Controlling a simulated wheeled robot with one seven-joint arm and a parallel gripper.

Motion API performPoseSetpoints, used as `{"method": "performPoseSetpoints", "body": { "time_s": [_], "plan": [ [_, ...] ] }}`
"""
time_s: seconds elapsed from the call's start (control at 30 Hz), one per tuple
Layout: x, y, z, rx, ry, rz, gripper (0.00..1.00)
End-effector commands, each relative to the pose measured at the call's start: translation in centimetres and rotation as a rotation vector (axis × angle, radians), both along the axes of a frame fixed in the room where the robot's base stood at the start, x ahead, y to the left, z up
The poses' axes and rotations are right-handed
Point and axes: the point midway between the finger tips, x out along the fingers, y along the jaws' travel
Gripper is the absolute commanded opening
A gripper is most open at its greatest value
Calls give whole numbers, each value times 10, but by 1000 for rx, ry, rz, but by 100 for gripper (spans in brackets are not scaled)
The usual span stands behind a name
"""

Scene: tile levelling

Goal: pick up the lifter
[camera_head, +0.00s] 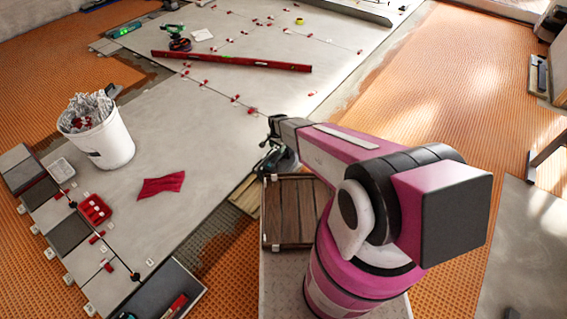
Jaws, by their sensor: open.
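A dark lifter (281,160) with a round base and some green on it stands at the edge of the grey tiles, just beyond the wooden tray. My gripper (270,136) is close above the lifter at its upper left. It is open, with dark fingers pointing down. The fingers and the lifter's handle overlap in this view, so I cannot tell whether they touch. A similar green and black device (178,40) with a round base stands farther back on the tiles.
A long red level (231,61) lies across the tiles among several red clips. A white bucket (108,146) of grey pieces, a red cloth (161,185) and a red box (94,209) are at left. The wooden tray (290,208) is near my arm. Orange matting (447,95) lies open at right.

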Motion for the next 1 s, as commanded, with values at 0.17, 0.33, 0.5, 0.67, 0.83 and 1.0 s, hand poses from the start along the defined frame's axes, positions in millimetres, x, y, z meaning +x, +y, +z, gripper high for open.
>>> {"method": "performPoseSetpoints", "body": {
  "time_s": [0.17,0.33,0.5,0.67,0.83,1.0],
  "plan": [
    [1,1,-16,0,1,1,55],
    [2,1,-43,0,1,1,55],
    [1,1,-56,0,0,1,55],
    [2,2,-68,0,0,1,55],
    [4,4,-93,0,1,0,55],
    [4,3,-107,0,0,0,55]
  ]
}}
